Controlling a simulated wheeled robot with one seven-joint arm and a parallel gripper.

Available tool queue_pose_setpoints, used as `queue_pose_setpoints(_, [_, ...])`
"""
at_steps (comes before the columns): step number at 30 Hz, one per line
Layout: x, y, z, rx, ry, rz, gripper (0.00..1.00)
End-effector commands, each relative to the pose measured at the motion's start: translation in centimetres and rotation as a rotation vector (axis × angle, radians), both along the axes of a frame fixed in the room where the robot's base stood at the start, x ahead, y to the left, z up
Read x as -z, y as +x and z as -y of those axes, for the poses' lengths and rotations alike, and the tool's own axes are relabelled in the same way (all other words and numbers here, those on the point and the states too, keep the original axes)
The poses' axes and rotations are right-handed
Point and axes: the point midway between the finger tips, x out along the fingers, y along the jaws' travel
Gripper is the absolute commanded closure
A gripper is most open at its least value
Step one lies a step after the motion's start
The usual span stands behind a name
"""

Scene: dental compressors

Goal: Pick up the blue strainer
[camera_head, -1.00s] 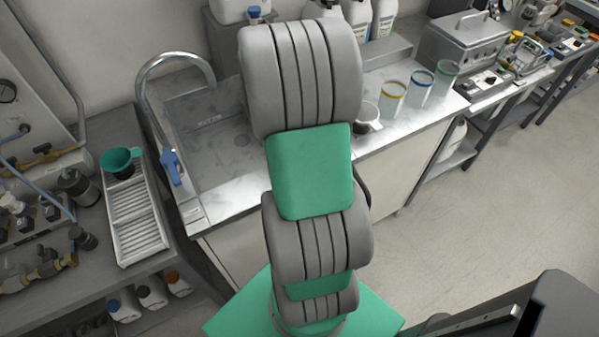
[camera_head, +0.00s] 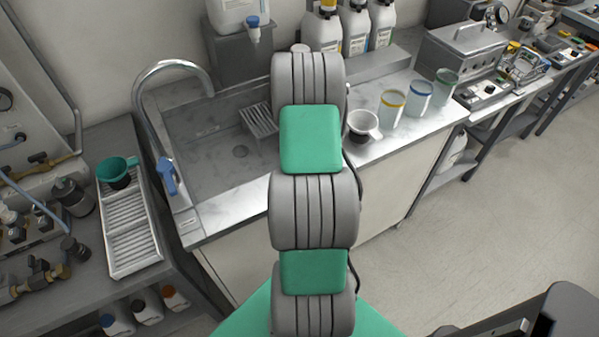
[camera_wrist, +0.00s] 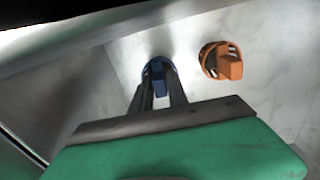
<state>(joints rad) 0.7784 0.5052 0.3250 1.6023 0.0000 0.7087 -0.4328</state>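The blue strainer (camera_wrist: 157,69) shows in the wrist view on a pale marbled surface, partly hidden by my fingers. My gripper (camera_wrist: 160,80) reaches toward it, with a finger on either side of its blue part. A gap shows between the fingers, and I cannot tell whether they touch it. In the head view my arm hides both the gripper and the blue strainer.
An orange strainer-like piece (camera_wrist: 222,62) lies close to the right of the blue one. The sink (camera_head: 215,155) and curved tap (camera_head: 140,95) are left.

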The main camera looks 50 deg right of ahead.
Motion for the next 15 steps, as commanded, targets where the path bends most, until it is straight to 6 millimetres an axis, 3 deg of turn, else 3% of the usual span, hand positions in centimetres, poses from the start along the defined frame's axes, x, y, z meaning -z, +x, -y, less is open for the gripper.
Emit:
queue_pose_setpoints(7, [-0.02, 0.00, -0.02, 0.000, 0.000, 0.000, 1.00])
queue_pose_setpoints(15, [-0.03, 0.01, -0.02, 0.000, 0.000, 0.000, 1.00])
